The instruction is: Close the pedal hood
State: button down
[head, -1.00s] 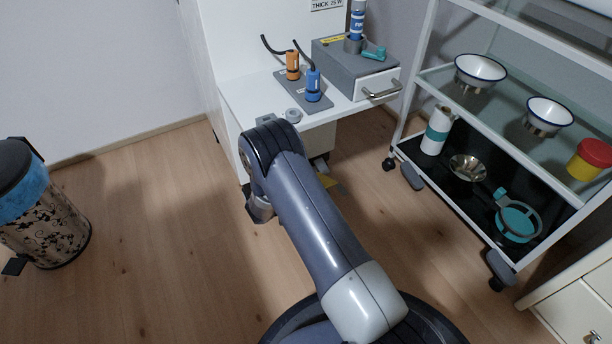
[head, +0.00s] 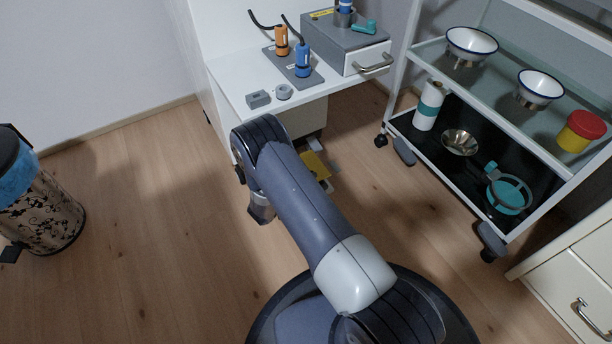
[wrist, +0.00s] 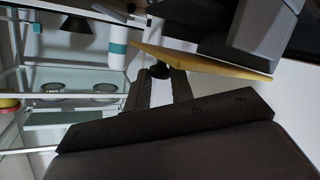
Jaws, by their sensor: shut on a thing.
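A yellow panel, which looks like the pedal hood (head: 315,164), shows low beneath the white table, partly behind my arm. In the wrist view the yellow panel (wrist: 205,60) is seen nearly edge-on, slanting beside a grey block. A dark round knob sits at its near end. My gripper (wrist: 160,76) has its two fingers around this knob, shut on it. In the head view my gripper is hidden behind my arm. The pedal itself cannot be made out clearly, and the hood's exact angle is hard to tell.
The white table (head: 228,88) stands above the hood, with a grey drawer box (head: 345,42) and an orange and a blue handpiece on it. A glass-shelved trolley (head: 408,126) stands to the right. A patterned bin (head: 45,215) is at left. The floor between is clear.

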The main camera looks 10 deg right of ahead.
jog(key=shift+s+d+f, duration=0.25)
jog(key=shift+s+f, duration=0.1)
jog(key=shift+f, duration=0.2)
jog(key=c, duration=1.2)
grip_release()
jog(key=shift+c, duration=0.2)
jog(key=shift+a, duration=0.1)
jog(key=r+p+v, duration=0.1)
jog(key=p+v, duration=0.2)
jog(key=v, duration=0.8)
jog(key=shift+w+p, duration=0.25)
jog(key=shift+p, duration=0.05)
